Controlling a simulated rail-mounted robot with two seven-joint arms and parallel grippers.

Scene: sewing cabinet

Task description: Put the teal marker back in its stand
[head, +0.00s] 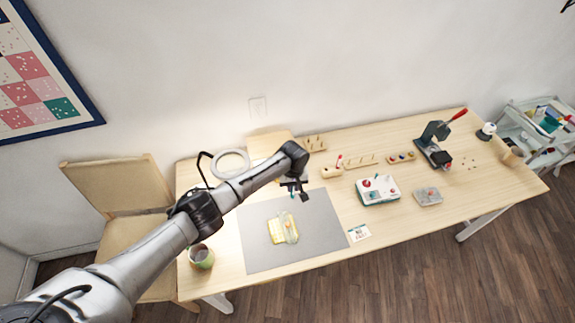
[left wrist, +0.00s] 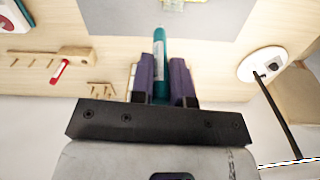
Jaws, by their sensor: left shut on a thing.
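The teal marker (left wrist: 160,45) is between the two dark fingers of my left gripper (left wrist: 168,68), which is shut on it. In the left wrist view its teal length sticks out past the fingertips toward the grey mat. In the head view my left gripper (head: 299,194) hangs above the mat's back edge, and the marker shows only as a small teal bit. A wooden block (head: 328,172) with a red marker-like piece in it, which looks like the stand, is behind and right of the gripper. The block also shows in the left wrist view (left wrist: 82,52). My right gripper is out of view.
The grey mat (head: 325,245) carries a yellow item (head: 277,231). A pegged rack (head: 315,143), slotted wooden holder (head: 362,160), white box (head: 377,190) and red-handled press (head: 432,150) stand to the right. A ring lamp (head: 231,152) and a cup (head: 201,257) are left.

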